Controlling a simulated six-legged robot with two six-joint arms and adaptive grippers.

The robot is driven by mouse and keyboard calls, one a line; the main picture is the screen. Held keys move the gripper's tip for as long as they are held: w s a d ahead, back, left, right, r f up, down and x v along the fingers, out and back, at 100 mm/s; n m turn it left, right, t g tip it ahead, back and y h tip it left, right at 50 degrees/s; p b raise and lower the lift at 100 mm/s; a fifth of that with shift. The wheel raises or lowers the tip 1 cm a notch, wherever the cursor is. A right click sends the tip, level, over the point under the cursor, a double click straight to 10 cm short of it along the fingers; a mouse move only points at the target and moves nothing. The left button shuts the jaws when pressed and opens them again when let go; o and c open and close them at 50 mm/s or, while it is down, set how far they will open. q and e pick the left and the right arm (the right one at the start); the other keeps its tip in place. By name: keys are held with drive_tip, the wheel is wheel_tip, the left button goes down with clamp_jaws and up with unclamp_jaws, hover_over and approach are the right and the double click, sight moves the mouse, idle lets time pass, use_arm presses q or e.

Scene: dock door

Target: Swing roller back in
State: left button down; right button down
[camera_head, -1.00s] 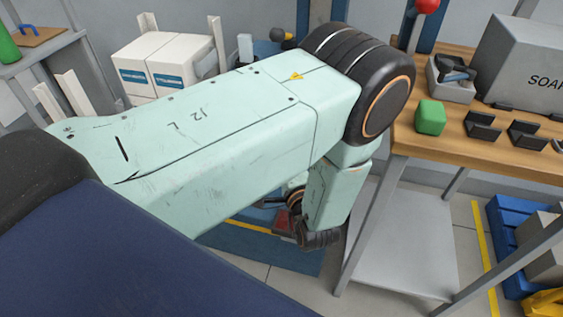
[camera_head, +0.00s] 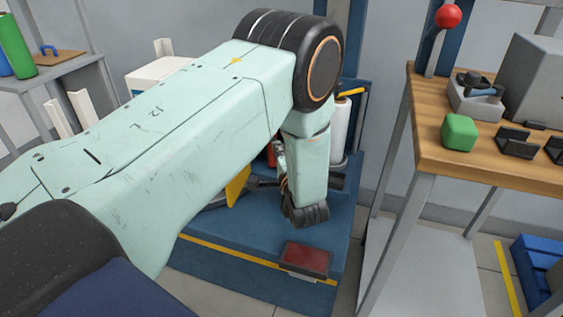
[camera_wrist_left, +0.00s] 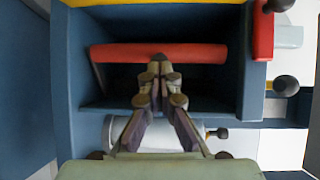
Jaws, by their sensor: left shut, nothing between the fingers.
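In the left wrist view a red roller (camera_wrist_left: 205,53) lies across the opening of a blue housing (camera_wrist_left: 247,85), slightly tilted. My left gripper (camera_wrist_left: 160,72) is shut and empty, its fingertips overlapping the roller's lower edge in the picture; I cannot tell whether they touch it. A red lever part (camera_wrist_left: 263,35) with black knobs is at the housing's right side. In the head view my left arm reaches over a blue machine base (camera_head: 215,250), and its wrist hides most of the gripper and the roller. My right gripper is not in view.
A dark red pad (camera_head: 306,258) sits at the base's front edge. A wooden bench (camera_head: 437,150) with a green block (camera_head: 459,132) is at the right. Floor shows between base and bench.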

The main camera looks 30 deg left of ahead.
use_arm(q)
drive_tip(key=shift+w+a+r, duration=0.1)
drive_tip(key=shift+a+p, duration=0.5)
drive_tip(key=shift+a, duration=0.05)
idle(0.3)
drive_tip(key=shift+w+a+p, duration=0.3)
drive_tip(key=shift+a+p, duration=0.2)
drive_tip(key=shift+a, duration=0.3)
drive_tip(key=shift+w+a+p, duration=0.25)
drive_tip(key=shift+a+p, duration=0.2)
drive_tip(key=shift+a, duration=0.35)
drive_tip(key=shift+w+a+p, duration=0.3)
drive_tip(key=shift+a+p, duration=0.2)
drive_tip(key=shift+a, duration=0.3)
drive_tip(key=shift+s, duration=0.1)
